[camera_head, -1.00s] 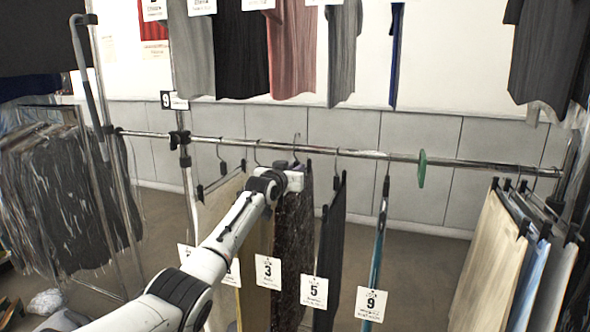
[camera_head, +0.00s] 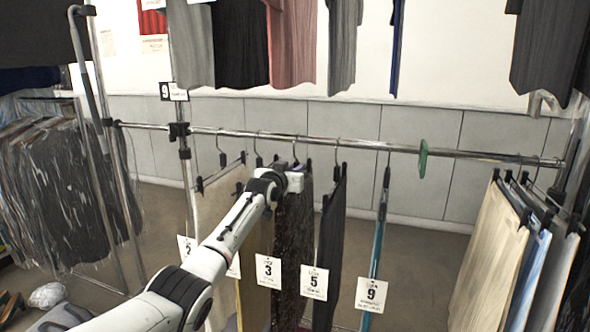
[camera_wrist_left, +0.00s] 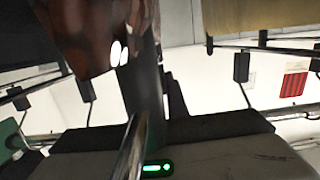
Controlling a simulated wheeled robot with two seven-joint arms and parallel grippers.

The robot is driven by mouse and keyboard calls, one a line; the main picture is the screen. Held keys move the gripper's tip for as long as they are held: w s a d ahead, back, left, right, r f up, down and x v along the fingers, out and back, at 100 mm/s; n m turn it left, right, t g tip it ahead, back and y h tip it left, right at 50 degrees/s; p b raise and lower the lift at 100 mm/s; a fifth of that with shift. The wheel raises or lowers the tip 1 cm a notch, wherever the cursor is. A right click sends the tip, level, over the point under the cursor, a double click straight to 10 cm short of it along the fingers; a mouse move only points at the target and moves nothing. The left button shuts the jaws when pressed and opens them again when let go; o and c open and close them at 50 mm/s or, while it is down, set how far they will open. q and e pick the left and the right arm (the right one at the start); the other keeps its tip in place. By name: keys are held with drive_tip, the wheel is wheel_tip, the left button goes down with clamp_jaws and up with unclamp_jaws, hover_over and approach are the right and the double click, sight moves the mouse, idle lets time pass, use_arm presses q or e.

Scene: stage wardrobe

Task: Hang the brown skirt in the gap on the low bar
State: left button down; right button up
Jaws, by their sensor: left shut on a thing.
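The brown skirt (camera_head: 293,245) is dark and mottled and hangs from a hanger at the low bar (camera_head: 350,148), between the skirts tagged 3 and 5. My left gripper (camera_head: 297,182) is shut at the top of this skirt, on its hanger as far as I can tell; the exact grip is hidden. The hanger's hook (camera_head: 295,152) shows above the gripper, its top level with the bar. I cannot tell whether it bears on the bar. In the left wrist view, reddish-brown cloth (camera_wrist_left: 85,35) shows close up at upper left. My right gripper is not in view.
A tan skirt (camera_head: 255,290) hangs close on the left, a black skirt (camera_head: 330,240) close on the right. A teal skirt (camera_head: 379,240) hangs farther right, before a green disc (camera_head: 423,158). Light skirts (camera_head: 490,260) crowd the right end. Garments hang above.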

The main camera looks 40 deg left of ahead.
use_arm(q)
drive_tip(key=shift+r, duration=0.2)
drive_tip(key=c, duration=1.7)
unclamp_jaws()
drive_tip(key=shift+o, duration=0.2)
drive_tip(key=shift+f, duration=0.25)
drive_tip(key=shift+s+d+r, duration=0.1)
drive_tip(key=shift+s+d, duration=0.05)
drive_tip(key=shift+s, duration=0.1)
drive_tip(key=shift+s+d+r, duration=0.1)
drive_tip(key=shift+s, duration=0.2)
drive_tip(key=shift+p+v, duration=0.6)
drive_tip(key=shift+v, duration=3.95)
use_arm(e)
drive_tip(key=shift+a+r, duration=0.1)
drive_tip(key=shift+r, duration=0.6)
